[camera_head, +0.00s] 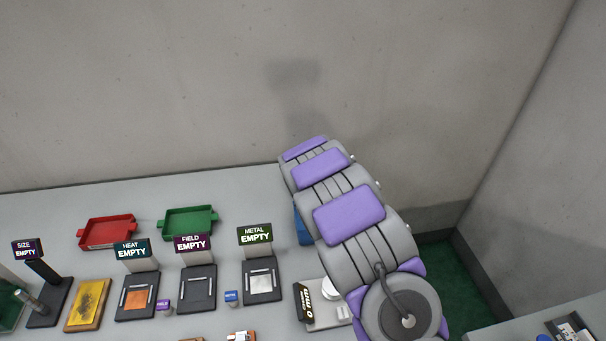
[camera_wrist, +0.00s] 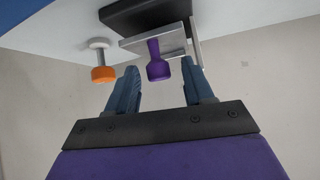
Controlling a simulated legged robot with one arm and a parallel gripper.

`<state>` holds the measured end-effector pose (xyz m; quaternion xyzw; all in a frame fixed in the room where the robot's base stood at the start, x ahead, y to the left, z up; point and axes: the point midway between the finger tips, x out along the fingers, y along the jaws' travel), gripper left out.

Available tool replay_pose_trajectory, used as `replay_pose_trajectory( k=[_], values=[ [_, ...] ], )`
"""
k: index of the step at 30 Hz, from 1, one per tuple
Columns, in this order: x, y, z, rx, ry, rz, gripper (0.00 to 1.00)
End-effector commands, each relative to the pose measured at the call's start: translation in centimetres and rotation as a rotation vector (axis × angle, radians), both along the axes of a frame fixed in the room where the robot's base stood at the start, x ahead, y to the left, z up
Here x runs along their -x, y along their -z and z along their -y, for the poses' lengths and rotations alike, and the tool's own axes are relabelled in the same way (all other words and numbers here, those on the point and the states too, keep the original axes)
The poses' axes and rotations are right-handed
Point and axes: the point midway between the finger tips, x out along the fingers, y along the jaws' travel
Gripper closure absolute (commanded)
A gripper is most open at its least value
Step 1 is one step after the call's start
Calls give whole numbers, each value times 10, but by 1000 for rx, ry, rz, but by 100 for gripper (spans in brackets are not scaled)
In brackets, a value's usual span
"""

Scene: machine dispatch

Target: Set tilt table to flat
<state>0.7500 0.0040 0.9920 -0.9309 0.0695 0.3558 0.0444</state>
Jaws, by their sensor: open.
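In the wrist view my gripper (camera_wrist: 157,72) is open, its two blue fingers apart. A purple knob-ended handle (camera_wrist: 158,67) shows in the gap between the fingertips, with no clear contact. The handle stands against a light metal plate or bracket (camera_wrist: 140,42) beneath a black block (camera_wrist: 150,14) in the picture. I cannot tell for certain that this is the tilt table, or its angle. An orange knob (camera_wrist: 104,73) on a pale stem is just left of the left finger. In the head view my arm hides the gripper and handle.
In the head view, stations labelled HEAT (camera_head: 132,250), FIELD (camera_head: 192,243) and METAL (camera_head: 255,236) stand on the grey table. Red (camera_head: 107,232) and green (camera_head: 188,223) trays lie behind them. A blue object (camera_head: 302,228) is partly hidden by my arm. Walls rise behind and right.

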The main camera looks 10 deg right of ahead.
Motion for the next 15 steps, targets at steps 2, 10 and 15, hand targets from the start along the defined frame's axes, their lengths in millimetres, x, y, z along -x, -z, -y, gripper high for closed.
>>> replay_pose_trajectory(
  k=[2,10,15],
  values=[
    [3,-5,-1,0,0,2,48],
    [33,-33,-6,2,-1,1,48],
    [55,-51,-8,1,-1,0,48]
  ],
)
